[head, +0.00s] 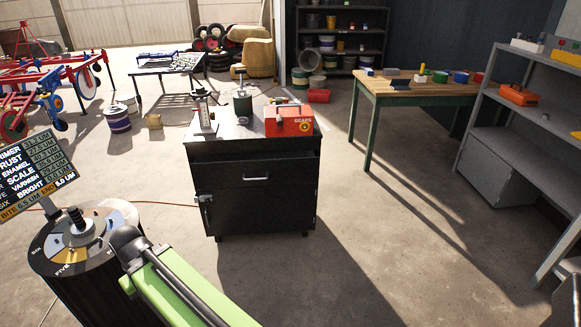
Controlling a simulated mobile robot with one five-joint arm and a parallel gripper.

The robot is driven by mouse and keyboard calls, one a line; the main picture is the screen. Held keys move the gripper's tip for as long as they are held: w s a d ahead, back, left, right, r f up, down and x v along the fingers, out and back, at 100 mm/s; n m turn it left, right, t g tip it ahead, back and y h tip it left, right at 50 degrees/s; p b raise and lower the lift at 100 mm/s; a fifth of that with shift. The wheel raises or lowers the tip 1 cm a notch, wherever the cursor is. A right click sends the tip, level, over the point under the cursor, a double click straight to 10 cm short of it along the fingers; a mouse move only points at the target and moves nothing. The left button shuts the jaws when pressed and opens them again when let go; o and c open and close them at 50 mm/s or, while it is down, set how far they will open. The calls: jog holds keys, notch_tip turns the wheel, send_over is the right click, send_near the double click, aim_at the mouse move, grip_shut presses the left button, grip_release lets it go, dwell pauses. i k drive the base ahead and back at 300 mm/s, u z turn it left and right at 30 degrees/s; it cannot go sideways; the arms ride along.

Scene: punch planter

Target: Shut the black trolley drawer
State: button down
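The black trolley (290,197) stands on the floor in the middle of the head view. Its front carries a dark drawer front with a pale bar handle (256,178). A dark band runs between the trolley top and this front; I cannot tell whether the drawer stands out or how far. A small metal fitting (205,210) sits at the front's left edge. A green and black link of my arm crosses the bottom of the view, left of and nearer than the trolley. My gripper is not in view.
A red box (289,121), a dark canister (243,104) and a metal stand (205,115) are on the trolley top. A black drum (95,275) with a dial stands at front left, beside a sign (35,172). A workbench (415,92) and grey shelving (500,140) are right. Floor right of the trolley is clear.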

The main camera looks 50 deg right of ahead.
aim_at(275, 168)
jog(key=z, duration=0.25)
jog(key=i, duration=1)
